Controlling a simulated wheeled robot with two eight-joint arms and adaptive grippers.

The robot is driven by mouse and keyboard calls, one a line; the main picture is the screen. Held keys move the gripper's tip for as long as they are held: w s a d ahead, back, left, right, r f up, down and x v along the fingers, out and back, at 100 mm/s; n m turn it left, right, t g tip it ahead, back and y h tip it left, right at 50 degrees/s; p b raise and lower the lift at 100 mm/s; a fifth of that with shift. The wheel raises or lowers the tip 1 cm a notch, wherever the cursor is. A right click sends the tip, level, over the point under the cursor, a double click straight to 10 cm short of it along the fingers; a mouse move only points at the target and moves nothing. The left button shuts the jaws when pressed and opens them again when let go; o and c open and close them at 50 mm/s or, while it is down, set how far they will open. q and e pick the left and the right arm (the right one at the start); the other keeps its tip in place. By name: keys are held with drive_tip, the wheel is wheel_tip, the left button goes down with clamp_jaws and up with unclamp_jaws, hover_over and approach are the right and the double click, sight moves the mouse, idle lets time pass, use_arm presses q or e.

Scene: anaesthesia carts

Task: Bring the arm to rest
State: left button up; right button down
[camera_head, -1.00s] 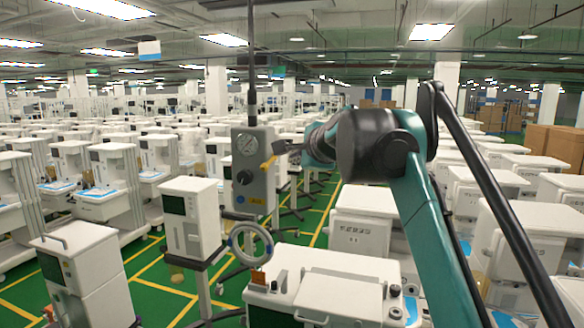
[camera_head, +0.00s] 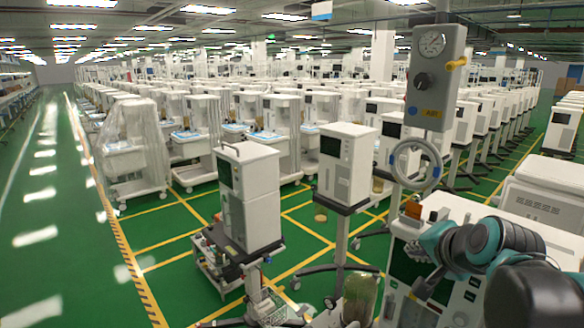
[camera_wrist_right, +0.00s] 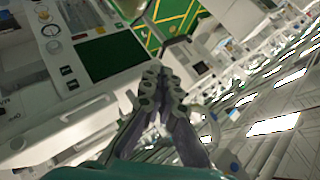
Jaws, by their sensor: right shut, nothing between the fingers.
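My right arm (camera_head: 500,240), teal and black, comes in from the lower right in the head view. It is bent low in front of a white anaesthesia cart (camera_head: 452,208). My right gripper (camera_head: 424,288) points down beside the cart's front and looks small and dark there. In the right wrist view its two dark fingers (camera_wrist_right: 158,76) are together with nothing between them. My left gripper is not in view.
A coiled hose ring (camera_head: 416,163) hangs below the gauge box. White machines on stands (camera_head: 347,165) and (camera_head: 248,195) are to the left. A white cart (camera_head: 545,190) is close to my arm at the right. The green aisle (camera_head: 50,220) at far left is clear.

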use_arm(q)
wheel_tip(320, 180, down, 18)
drive_tip(key=b, duration=1.6)
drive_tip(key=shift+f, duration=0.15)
use_arm(e)
drive_tip(key=s+a+f+n+g, duration=0.1)
drive_tip(key=s+f, duration=0.4)
drive_tip(key=f, duration=1)
drive_tip(key=s+a+f+n+g, duration=0.1)
drive_tip(key=s+a+f+n, duration=0.2)
drive_tip(key=f, duration=1.3)
drive_tip(key=s+a+f+n+g, duration=0.1)
drive_tip(key=s+a+f+n, duration=0.2)
drive_tip(key=s+f+n, duration=0.4)
wheel_tip(320, 180, down, 8)
drive_tip(key=shift+s+f+g, duration=0.2)
drive_tip(key=shift+s+g, duration=0.05)
drive_tip(key=shift+g, duration=0.05)
